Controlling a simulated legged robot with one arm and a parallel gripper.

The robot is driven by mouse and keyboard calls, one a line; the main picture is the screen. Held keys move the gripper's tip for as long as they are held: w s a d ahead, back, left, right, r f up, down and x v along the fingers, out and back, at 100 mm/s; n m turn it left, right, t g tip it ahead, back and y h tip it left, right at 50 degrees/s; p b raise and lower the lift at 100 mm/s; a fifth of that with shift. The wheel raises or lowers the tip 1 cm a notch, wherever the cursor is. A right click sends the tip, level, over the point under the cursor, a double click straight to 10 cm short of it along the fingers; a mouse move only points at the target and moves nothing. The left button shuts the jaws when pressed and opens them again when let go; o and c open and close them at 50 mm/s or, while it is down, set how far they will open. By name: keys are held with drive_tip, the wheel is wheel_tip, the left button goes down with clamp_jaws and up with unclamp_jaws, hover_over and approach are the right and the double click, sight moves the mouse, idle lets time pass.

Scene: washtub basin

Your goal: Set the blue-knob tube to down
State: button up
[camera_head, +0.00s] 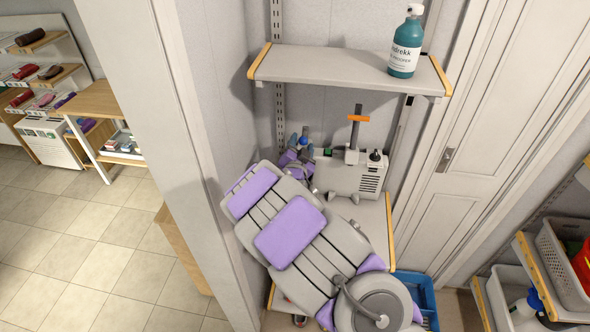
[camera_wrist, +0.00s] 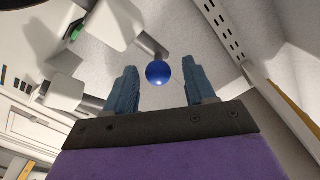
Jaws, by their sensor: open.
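The blue knob (camera_wrist: 158,73) shows in the wrist view as a round ball, lying between the two fingers in the picture. My gripper (camera_wrist: 161,84) is open, with one blue-grey finger on each side of the knob and a gap to both. I cannot tell how deep the knob is between the fingers. In the head view the knob (camera_head: 304,141) is small, close to my gripper (camera_head: 299,143), beside a grey machine (camera_head: 340,176) on the lower shelf. The tube under the knob is mostly hidden.
The machine carries an upright post with an orange crosspiece (camera_head: 352,118) and a black knob (camera_head: 375,155). An upper shelf (camera_head: 330,66) with a teal bottle (camera_head: 405,45) hangs above. A wall stands close on the left. A blue crate (camera_head: 428,300) is low on the right.

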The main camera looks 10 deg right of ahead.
drive_tip(key=v, duration=1.1)
drive_tip(key=shift+s, duration=0.15)
drive_tip(key=shift+a, duration=0.15)
